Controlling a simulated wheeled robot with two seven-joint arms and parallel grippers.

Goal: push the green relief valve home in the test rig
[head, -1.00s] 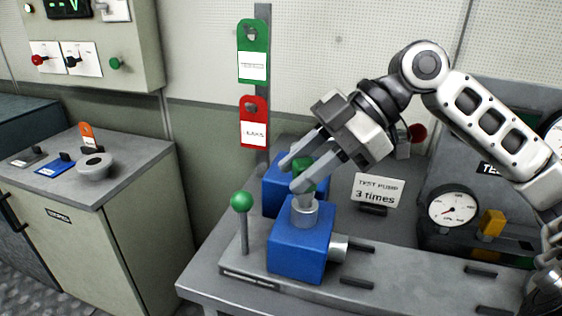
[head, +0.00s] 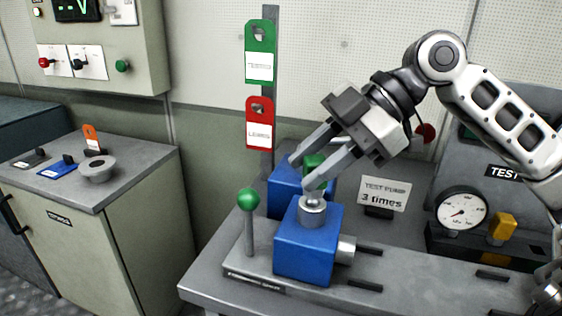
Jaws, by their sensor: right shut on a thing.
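The green relief valve (head: 314,161) shows as a green top between the fingers of my right gripper (head: 308,172), which is shut on it. The fingertips are just above a silver collar (head: 312,210) on top of the front blue block (head: 307,248) of the test rig. How deep the valve sits in the collar I cannot tell. My left gripper is not in view.
A green-knobbed lever (head: 248,199) stands left of the front block. A second blue block (head: 283,193) is behind it. A "TEST PUMP 3 times" sign (head: 384,193) and a gauge (head: 461,211) are to the right. Red (head: 259,122) and green (head: 261,52) tags hang on a post behind.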

